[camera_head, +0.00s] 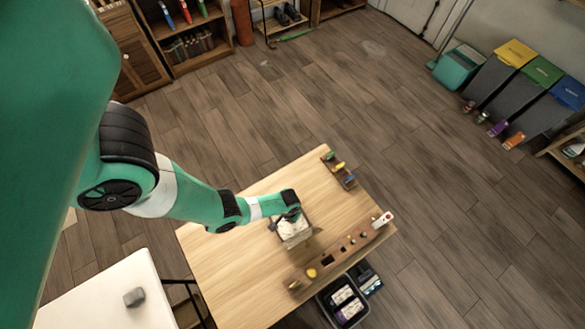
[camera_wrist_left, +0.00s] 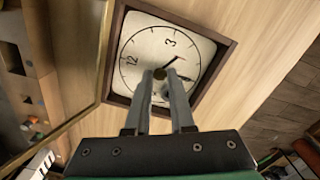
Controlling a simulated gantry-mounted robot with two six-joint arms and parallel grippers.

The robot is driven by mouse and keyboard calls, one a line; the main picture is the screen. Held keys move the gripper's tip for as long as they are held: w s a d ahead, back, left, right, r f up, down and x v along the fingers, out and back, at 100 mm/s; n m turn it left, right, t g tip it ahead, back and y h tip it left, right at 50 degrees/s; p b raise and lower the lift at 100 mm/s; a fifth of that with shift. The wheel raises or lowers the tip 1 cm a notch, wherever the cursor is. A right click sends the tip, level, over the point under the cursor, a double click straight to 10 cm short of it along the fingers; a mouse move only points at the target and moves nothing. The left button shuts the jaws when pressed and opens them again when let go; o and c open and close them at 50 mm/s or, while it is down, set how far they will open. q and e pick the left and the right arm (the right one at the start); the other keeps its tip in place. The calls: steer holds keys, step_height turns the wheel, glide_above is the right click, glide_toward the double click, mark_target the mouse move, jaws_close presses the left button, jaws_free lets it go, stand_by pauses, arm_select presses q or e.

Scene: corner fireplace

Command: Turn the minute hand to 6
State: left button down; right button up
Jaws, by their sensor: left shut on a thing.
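The clock (camera_head: 293,230) has a white face and a dark wooden frame and lies on the wooden table. The left wrist view shows its face (camera_wrist_left: 148,48) close up, with 12 at the left and 3 at the top. A dark hand (camera_wrist_left: 174,60) points to the upper right, between 3 and the right side. My left gripper (camera_wrist_left: 160,74) is over the middle of the face, its fingertips close together on a small dark part of the minute hand. The fingers hide the lower face and most of that hand. My right gripper is not in view.
The wooden table (camera_head: 235,270) has a rack of small pieces (camera_head: 340,250) along its right edge and a small tray (camera_head: 338,168) at the far corner. A dark crate (camera_head: 345,302) stands below. A white table (camera_head: 110,300) with a grey block (camera_head: 134,297) is at lower left.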

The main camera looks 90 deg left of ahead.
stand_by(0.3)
arm_select(q)
steer(key=c, duration=0.8)
jaws_free()
step_height(320, 180, up, 12)
steer(key=p, duration=1.1)
steer(key=shift+f+p, duration=0.15)
steer(key=shift+p, duration=0.2)
